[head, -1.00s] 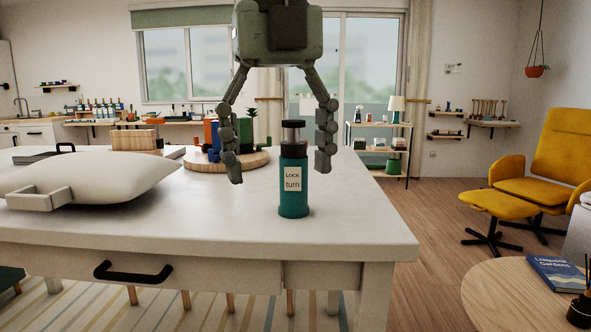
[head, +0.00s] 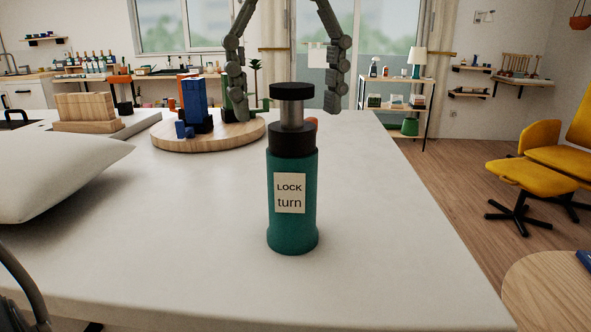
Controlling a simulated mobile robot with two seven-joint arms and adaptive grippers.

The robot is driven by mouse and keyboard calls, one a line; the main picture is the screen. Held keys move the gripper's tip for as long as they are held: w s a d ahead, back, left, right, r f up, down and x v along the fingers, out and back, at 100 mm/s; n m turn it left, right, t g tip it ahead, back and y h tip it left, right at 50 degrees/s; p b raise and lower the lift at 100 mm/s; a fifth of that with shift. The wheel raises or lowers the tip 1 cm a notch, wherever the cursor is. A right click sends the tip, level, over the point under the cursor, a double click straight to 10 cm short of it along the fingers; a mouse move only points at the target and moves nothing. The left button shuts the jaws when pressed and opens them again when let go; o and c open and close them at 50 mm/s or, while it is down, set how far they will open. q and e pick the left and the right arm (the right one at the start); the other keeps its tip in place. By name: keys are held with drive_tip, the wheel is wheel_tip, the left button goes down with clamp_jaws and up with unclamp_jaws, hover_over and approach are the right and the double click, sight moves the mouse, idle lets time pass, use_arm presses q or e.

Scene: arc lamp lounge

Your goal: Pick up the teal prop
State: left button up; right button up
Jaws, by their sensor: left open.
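The teal prop (head: 291,225) is an upright bottle-like cylinder on the white table, with a black collar, a grey neck and a black cap. A cream label on its front reads "LOCK turn". My left gripper (head: 287,110) comes down from the top of the picture and is open and empty. Its two fingers hang to the left and right of the cap and neck, with visible space on both sides. Its palm is out of the picture. I cannot tell how far the fingers are from the prop in depth. My right gripper is not in view.
The white table (head: 190,250) has clear room around the prop. Behind it at left, a round wooden board (head: 170,142) carries blue and other coloured pieces. A pale cushion (head: 60,175) lies at left. A small reddish-orange thing (head: 312,123) peeks out behind the prop's collar.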

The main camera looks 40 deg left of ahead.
sight(292, 161)
use_arm(q)
drive_tip(key=shift+w+a, duration=0.1)
drive_tip(key=shift+w, duration=0.05)
drive_tip(key=shift+f, duration=0.35)
wheel_tip(292, 161, down, 7)
drive_tip(key=shift+f, duration=0.1)
drive_tip(key=shift+c, duration=0.2)
clamp_jaws()
